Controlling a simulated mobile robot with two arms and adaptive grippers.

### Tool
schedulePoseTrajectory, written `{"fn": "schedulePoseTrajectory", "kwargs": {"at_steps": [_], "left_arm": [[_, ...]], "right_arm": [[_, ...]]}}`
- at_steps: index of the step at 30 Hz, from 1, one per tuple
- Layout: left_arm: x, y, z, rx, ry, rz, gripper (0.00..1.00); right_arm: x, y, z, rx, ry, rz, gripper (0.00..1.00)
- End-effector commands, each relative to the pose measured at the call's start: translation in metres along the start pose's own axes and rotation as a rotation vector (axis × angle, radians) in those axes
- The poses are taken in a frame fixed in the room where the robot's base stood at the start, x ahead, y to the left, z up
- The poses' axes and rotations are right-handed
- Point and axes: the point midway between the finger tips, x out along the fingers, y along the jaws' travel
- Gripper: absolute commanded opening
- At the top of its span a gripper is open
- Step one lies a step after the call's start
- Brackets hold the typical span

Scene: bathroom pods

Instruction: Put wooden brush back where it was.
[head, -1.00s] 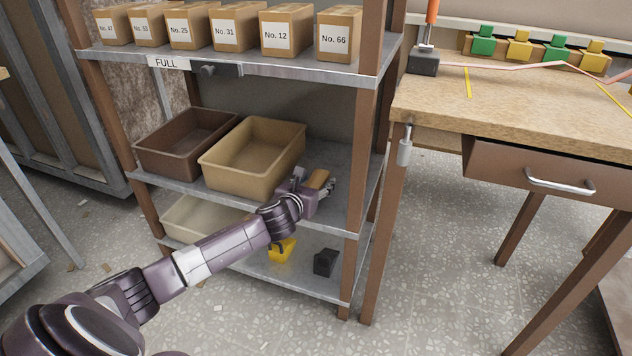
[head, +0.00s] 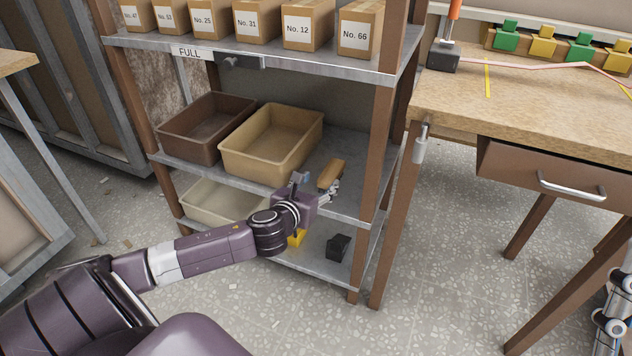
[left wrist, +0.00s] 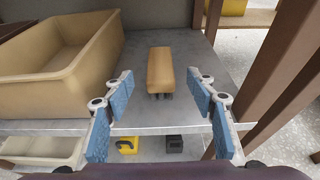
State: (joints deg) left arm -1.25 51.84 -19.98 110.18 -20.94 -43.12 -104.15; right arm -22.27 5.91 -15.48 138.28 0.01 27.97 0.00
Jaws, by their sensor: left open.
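The wooden brush (head: 331,174) lies on the middle shelf (head: 346,208) of the rack, right of the tan bin. In the left wrist view the brush (left wrist: 160,70) shows its light brown wooden back, with dark bristles at its near underside. My left gripper (head: 325,192) is open at the shelf's front edge, just in front of the brush. In the left wrist view its blue-padded fingers (left wrist: 160,90) stand apart on either side of the brush's near end, with nothing held. A part of my right gripper (head: 610,320) seems to show at the right edge; its jaws are unclear.
A tan bin (head: 233,158) and a brown bin (head: 180,143) stand left on the same shelf. Numbered boxes (head: 358,38) fill the shelf above. A rack post (head: 377,150) stands to the right. Below are a cream bin (head: 200,204), a yellow item and a black item (head: 338,247).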

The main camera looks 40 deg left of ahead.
Motion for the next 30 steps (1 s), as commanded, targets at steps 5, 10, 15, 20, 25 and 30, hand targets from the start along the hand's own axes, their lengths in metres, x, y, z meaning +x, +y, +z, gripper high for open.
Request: {"fn": "schedulePoseTrajectory", "kwargs": {"at_steps": [5,10,15,20,25,30], "left_arm": [[-0.012,0.0,0.001,0.001,0.0,-0.001,0.52],[-0.016,0.0,0.001,0.0,-0.001,-0.001,0.52],[-0.016,0.0,0.001,0.0,-0.001,-0.001,0.52],[-0.016,0.0,0.001,0.0,-0.001,-0.001,0.52],[-0.016,0.0,0.0,0.0,-0.001,-0.001,0.52],[-0.024,-0.007,-0.015,-0.123,0.032,0.01,0.52]], "right_arm": [[0.001,0.002,0.02,-0.006,-0.095,0.003,0.44],[0.0,0.003,0.028,-0.007,-0.128,0.004,0.44],[0.0,0.003,0.029,-0.008,-0.13,0.004,0.44],[0.0,0.003,0.028,-0.008,-0.129,0.004,0.44],[0.0,0.003,0.028,-0.008,-0.129,0.004,0.44],[0.0,0.003,0.028,-0.007,-0.128,0.004,0.44]]}}
